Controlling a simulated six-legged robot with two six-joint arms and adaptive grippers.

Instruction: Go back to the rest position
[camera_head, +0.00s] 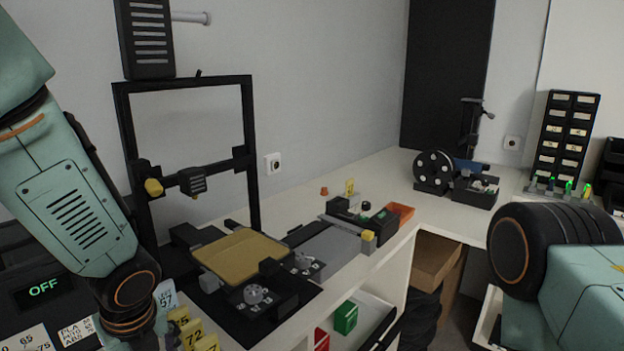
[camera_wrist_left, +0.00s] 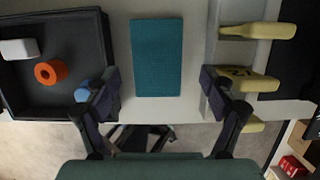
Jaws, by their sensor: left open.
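My left gripper (camera_wrist_left: 160,80) is open and empty in the left wrist view, with its two dark fingers spread apart. A flat teal mat (camera_wrist_left: 157,50) lies beyond and between the fingertips. In the head view my left arm comes in from the left, and its gripper is outside the picture. My right arm shows at the right edge of the head view; its gripper is not in view.
In the wrist view, a dark tray (camera_wrist_left: 107,28) holds a white block (camera_wrist_left: 19,49) and an orange ring (camera_wrist_left: 50,72). Yellow pieces (camera_wrist_left: 258,31) lie at right. A 3D printer (camera_head: 119,120) stands on the white counter (camera_head: 385,172); a drawer tower (camera_head: 566,135) stands behind.

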